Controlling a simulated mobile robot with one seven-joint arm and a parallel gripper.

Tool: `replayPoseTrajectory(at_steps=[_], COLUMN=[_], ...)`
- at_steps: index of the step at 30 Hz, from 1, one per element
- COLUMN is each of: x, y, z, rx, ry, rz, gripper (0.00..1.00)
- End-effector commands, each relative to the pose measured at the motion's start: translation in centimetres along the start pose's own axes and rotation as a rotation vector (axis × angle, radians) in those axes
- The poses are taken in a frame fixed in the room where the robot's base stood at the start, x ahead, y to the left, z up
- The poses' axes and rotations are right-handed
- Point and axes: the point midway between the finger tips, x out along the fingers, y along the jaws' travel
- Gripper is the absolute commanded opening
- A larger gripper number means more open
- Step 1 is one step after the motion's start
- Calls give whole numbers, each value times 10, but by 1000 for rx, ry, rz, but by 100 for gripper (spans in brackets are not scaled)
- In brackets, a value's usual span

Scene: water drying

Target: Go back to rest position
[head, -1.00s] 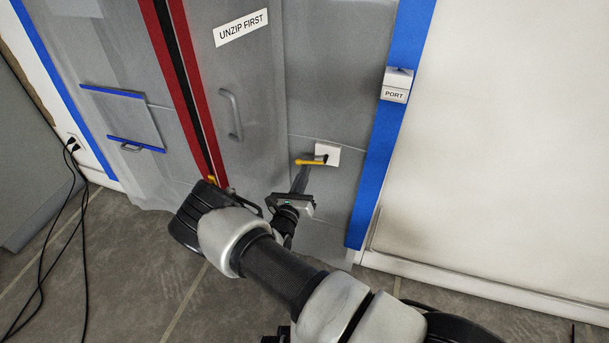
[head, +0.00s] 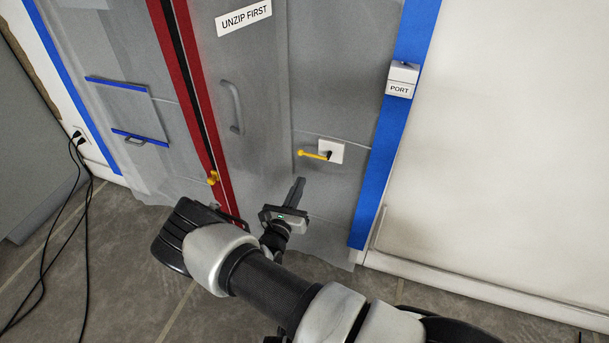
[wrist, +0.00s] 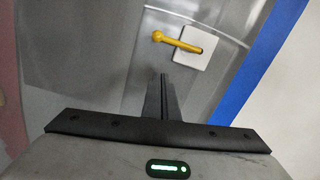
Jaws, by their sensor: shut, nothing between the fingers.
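My gripper (head: 298,186) is shut and empty in front of the grey plastic sheet, below and a little left of the yellow lever. The yellow lever (head: 314,155) sits on a white square plate (head: 331,151) and points left. In the wrist view my gripper's closed fingers (wrist: 163,82) point up toward the yellow lever (wrist: 175,42), with a gap between them in the picture. The white plate (wrist: 196,52) shows behind the lever's right end.
The grey sheet (head: 270,110) has a red-edged zipper strip (head: 190,90) with a yellow pull (head: 212,178) low on it. A handle (head: 233,108), a PORT box (head: 401,79) and blue tape (head: 385,140) are nearby. Black cables (head: 85,215) lie at left. Bare floor (head: 130,250) shows below.

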Motion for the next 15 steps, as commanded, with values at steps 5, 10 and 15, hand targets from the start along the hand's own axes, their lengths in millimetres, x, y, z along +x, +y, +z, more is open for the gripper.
replayPoseTrajectory(at_steps=[5, 10, 15], x=[-37, -55, -60], y=[0, 0, -1], z=[1, 0, 0], rx=[-3, -2, -1], ry=[1, 1, 0], rz=[2, 0, -1], gripper=[0, 0, 0])
